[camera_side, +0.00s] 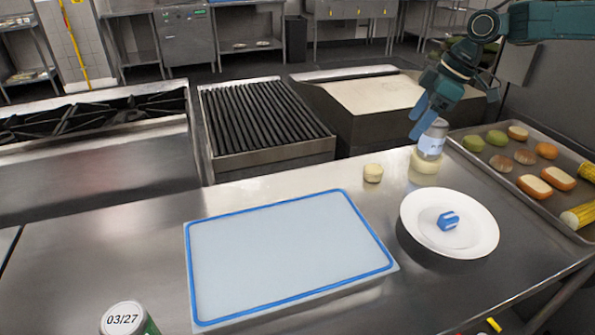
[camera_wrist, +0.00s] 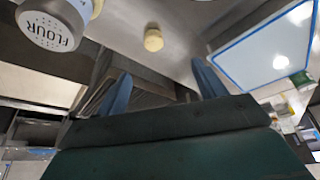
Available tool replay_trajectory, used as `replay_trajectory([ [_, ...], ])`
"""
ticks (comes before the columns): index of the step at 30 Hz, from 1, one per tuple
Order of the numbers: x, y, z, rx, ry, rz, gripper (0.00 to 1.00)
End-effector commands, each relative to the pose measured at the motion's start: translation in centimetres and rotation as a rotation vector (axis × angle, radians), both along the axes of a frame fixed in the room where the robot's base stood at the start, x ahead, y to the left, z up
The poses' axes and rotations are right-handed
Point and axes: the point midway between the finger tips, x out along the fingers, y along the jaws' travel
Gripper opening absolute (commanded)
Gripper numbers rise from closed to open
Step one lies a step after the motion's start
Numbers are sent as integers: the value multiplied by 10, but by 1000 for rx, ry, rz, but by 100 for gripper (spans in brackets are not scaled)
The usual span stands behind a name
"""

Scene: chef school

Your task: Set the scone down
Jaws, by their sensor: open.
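The scone (camera_side: 373,172) is a small, pale, round piece standing on the steel counter, behind the cutting board and left of the flour shaker. In the wrist view the scone (camera_wrist: 153,40) shows whole, beyond the gap between my fingers and apart from them. My gripper (camera_side: 418,118) is open and empty, above and to the right of the scone, overlapping the shaker in the side view. Its two blue fingers stand wide apart in the wrist view (camera_wrist: 162,88).
The flour shaker (camera_side: 432,141) stands close by my fingers. A white plate (camera_side: 415,207) holds a small blue object (camera_side: 448,221). A blue-edged cutting board (camera_side: 285,250) lies bare. A tray (camera_side: 510,205) of food is at right. A lidded jar (camera_side: 122,317) stands in front.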

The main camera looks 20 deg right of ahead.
Motion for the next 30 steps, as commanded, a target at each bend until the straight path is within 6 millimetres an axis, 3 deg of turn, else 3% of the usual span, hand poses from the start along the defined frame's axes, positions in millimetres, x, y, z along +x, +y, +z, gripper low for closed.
replay_trajectory([
  [6,-46,-3,38,-8,-9,-129,70],
  [15,-118,-9,73,-10,-21,-317,70],
  [23,-185,-18,86,-4,-37,-480,70],
  [30,-247,-27,83,10,-54,-631,70],
])
